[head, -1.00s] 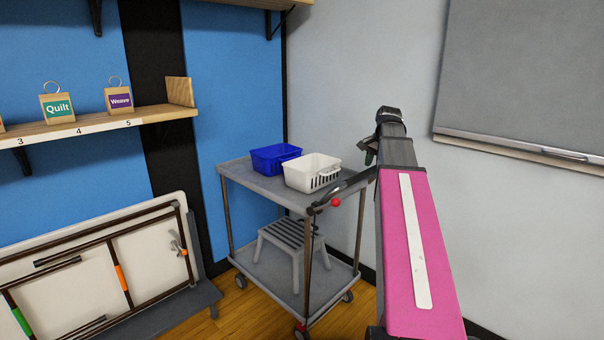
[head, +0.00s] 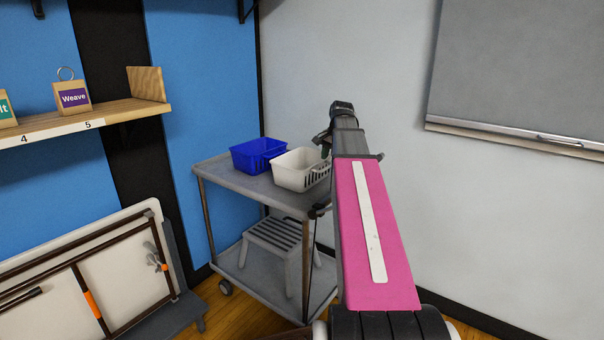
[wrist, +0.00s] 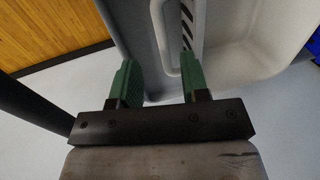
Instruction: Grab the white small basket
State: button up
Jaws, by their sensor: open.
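The white small basket (head: 294,172) sits upright on the top shelf of the grey cart, near its right side, in the head view. In the wrist view its pale wall, rim and slotted handle side (wrist: 222,45) fill the upper right. My gripper (wrist: 158,80) is open, with two green fingers apart and pointing at the basket's handle side. The handle edge shows between and beyond the fingertips. I cannot tell whether a finger touches it. In the head view my gripper (head: 324,146) is at the basket's right end, partly hidden by my arm.
A blue basket (head: 259,155) stands just left of the white one on the cart (head: 228,175). A grey step stool (head: 282,237) is on the lower shelf. A grey board (head: 520,70) hangs at right.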

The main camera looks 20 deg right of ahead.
jog(key=shift+w+a+f, duration=0.2)
jog(key=shift+a+f, duration=0.05)
jog(key=shift+f, duration=0.9)
jog(key=shift+w+a+f, duration=0.2)
jog(key=shift+f, duration=1)
jog(key=shift+w+a+f, duration=0.2)
jog(key=shift+a+f, duration=0.05)
jog(key=shift+f, duration=0.9)
grip_shut()
